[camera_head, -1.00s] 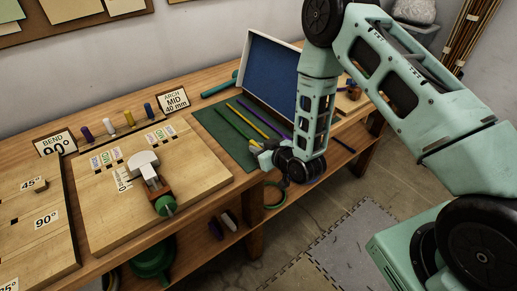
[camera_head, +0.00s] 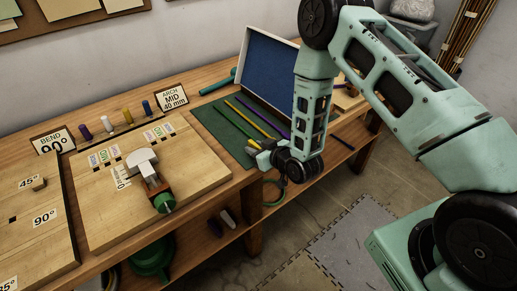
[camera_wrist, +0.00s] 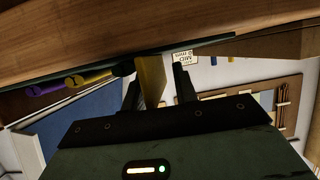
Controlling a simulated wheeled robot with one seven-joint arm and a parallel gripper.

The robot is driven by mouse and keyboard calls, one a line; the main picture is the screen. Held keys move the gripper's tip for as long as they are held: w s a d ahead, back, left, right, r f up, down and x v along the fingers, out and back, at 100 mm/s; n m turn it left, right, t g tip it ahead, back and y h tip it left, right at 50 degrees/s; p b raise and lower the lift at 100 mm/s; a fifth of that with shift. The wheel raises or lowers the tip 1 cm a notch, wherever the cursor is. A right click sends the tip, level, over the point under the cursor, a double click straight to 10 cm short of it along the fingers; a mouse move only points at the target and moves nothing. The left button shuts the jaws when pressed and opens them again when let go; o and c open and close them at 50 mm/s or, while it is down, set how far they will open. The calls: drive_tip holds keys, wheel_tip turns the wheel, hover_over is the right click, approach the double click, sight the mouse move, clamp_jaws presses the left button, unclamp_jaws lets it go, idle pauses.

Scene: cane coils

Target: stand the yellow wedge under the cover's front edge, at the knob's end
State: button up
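My gripper (camera_head: 257,146) is low at the front edge of the green mat, by the near ends of the canes. In the wrist view its two dark fingers (camera_wrist: 158,90) stand either side of the yellow wedge (camera_wrist: 151,78) and appear closed on it; a thin gap at the right finger is hard to judge. A yellow bit of the wedge shows at the fingertips in the head view (camera_head: 252,143). The cover (camera_head: 270,70), blue inside with pale edges, stands tilted up behind the mat.
Yellow (camera_head: 250,117), purple (camera_head: 276,127) and green canes lie on the green mat (camera_head: 212,122). Left of it, a wooden board (camera_head: 205,178) carries a clamp with a green knob (camera_head: 164,203). Upright pegs and sign cards stand behind. The bench's front edge is close under my gripper.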

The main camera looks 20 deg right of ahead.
drive_tip(key=shift+s+d, duration=0.1)
drive_tip(key=shift+d, duration=0.2)
drive_tip(key=r+v, duration=0.1)
drive_tip(key=v, duration=1.1)
drive_tip(key=s+a+r+n+g, duration=0.2)
drive_tip(key=s+a+r+g, duration=0.2)
drive_tip(key=a+r+g, duration=0.45)
drive_tip(key=s+r+g+h, duration=0.1)
drive_tip(key=s+r, duration=0.2)
drive_tip(key=s, duration=0.3)
drive_tip(key=s+a+r+n+g+h, duration=0.1)
drive_tip(key=s+r+g, duration=0.1)
drive_tip(key=s, duration=0.4)
drive_tip(key=s+a+r+g+h, duration=0.1)
drive_tip(key=s+r+h, duration=0.1)
drive_tip(key=s+r, duration=0.3)
drive_tip(key=shift+s+n, duration=0.3)
drive_tip(key=shift+s, duration=0.7)
